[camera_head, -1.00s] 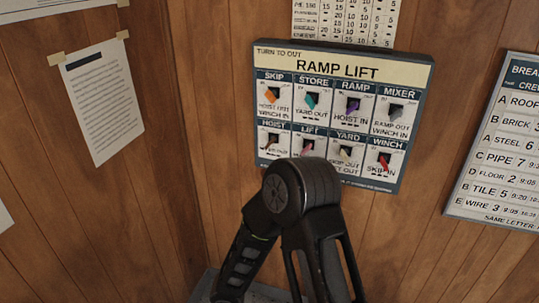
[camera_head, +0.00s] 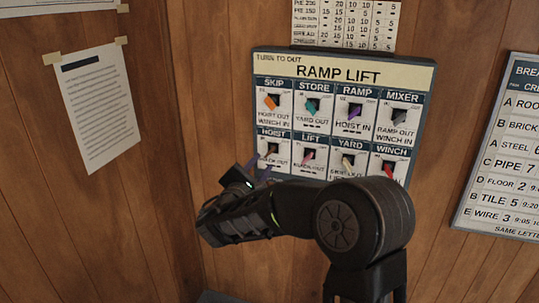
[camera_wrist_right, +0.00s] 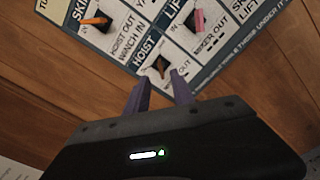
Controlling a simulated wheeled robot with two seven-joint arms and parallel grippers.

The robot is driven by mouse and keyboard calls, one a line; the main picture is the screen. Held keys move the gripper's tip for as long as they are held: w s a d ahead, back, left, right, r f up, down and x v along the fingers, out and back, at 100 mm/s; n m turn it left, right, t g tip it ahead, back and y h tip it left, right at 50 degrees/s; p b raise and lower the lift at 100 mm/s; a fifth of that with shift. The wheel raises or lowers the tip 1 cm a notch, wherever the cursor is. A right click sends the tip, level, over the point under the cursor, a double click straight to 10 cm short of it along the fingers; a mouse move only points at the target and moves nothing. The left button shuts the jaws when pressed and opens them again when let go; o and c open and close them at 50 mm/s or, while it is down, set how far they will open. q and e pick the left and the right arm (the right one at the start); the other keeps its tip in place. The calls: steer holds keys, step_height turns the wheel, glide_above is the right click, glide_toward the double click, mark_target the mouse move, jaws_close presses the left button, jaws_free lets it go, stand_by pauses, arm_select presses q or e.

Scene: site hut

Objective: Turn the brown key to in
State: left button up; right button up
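The brown key (camera_head: 271,149) sits in the HOIST cell at the lower left of the RAMP LIFT panel (camera_head: 345,73). It also shows in the right wrist view (camera_wrist_right: 159,67), just beyond my fingertips. My right gripper (camera_head: 257,168) is just below and left of the key in the head view. In the right wrist view its two purple fingers (camera_wrist_right: 160,88) are apart with nothing between them, pointing at the HOIST cell. No contact with the key shows. The key's exact angle is too small to tell. My left gripper is not in view.
Other keys sit close by: orange (camera_head: 271,102) above and pink (camera_head: 308,155) to the right, with several more across the panel. My right arm covers the panel's lower edge. A paper sheet (camera_head: 95,110) and a breaker board (camera_head: 500,150) hang on the wooden walls.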

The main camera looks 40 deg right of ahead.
mark_target(270, 154)
steer(key=p+x, duration=0.1)
steer(key=x, duration=0.6)
steer(key=shift+w+d+f, duration=0.1)
steer(key=shift+w+d, duration=0.1)
steer(key=shift+d, duration=0.15)
jaws_close()
stand_by(0.3)
